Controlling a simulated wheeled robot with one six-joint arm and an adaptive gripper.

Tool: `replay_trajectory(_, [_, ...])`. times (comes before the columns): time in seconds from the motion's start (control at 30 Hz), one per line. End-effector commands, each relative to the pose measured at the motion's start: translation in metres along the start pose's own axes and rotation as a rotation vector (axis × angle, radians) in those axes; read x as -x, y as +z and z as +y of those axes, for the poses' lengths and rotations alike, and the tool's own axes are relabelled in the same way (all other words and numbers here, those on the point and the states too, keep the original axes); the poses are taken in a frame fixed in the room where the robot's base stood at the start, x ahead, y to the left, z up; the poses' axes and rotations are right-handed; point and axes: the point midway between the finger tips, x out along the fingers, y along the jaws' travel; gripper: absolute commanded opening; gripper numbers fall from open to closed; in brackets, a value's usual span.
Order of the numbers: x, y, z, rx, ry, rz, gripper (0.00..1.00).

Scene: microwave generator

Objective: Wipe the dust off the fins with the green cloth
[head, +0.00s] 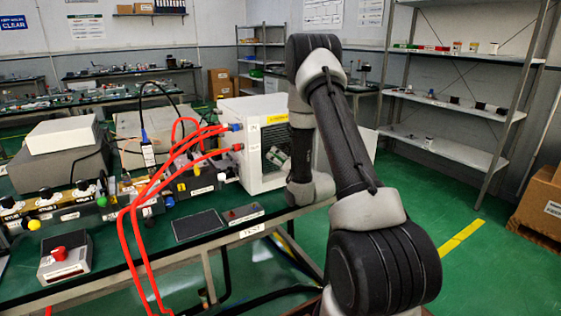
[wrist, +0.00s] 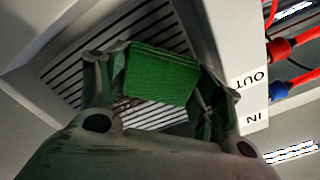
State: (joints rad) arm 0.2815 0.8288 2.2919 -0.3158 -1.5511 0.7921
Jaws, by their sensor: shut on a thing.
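The green cloth (wrist: 160,74) is a folded pad gripped between the two fingers of my gripper (wrist: 163,84) in the wrist view. The fins (wrist: 140,22) are dark parallel slots in a light panel right behind the cloth, which covers part of them. I cannot tell whether the cloth touches the fins. In the head view, my gripper (head: 277,157) is at the fins side of the white cabinet (head: 262,182), and the fins (head: 275,135) are partly hidden by it and my arm. The cloth is not clear there. Dust cannot be made out.
Red hoses (head: 137,235) run from the cabinet's blue and red fittings, marked OUT and IN in the wrist view. A red-button box (head: 62,255) and a dark pad (head: 199,225) lie on the green bench. A shelf unit (head: 455,102) stands right, beyond open floor.

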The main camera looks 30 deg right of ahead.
Motion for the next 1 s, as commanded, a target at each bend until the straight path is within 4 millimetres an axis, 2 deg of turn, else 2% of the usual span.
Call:
replay_trajectory(0.73, [-0.013,0.0,0.001,0.0,0.001,0.0,0.47])
replay_trajectory(1.0, [-0.012,-0.013,0.013,0.0,0.002,0.002,0.47])
